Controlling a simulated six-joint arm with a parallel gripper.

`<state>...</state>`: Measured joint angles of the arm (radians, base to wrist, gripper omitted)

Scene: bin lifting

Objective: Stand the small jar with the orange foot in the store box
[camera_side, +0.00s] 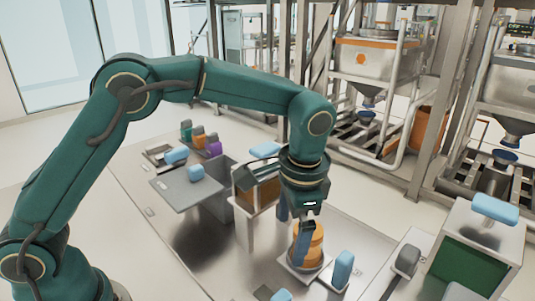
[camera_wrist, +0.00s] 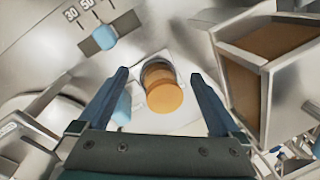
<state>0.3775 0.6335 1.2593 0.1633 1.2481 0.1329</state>
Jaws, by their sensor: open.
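An orange jar (camera_side: 314,243) stands upright on a pale square plate (camera_side: 288,266) at the front of the steel table. In the wrist view the jar (camera_wrist: 164,95) shows a round orange top and a darker band. I cannot tell whether its foot is orange. My gripper (camera_side: 294,230) points down over it, with its blue fingers apart. In the wrist view the open gripper (camera_wrist: 160,75) has a finger on each side of the jar, with gaps between. Which box is the store box is not clear; a grey open box (camera_side: 218,197) stands behind.
A raised box with a brown inside (camera_side: 256,193) stands close behind my gripper. A green-fronted box (camera_side: 470,262) is at right. Blue handles (camera_side: 343,268) stand near the jar. Small green, orange and purple jars (camera_side: 199,140) stand at the back left. Bare table lies left of the jar.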

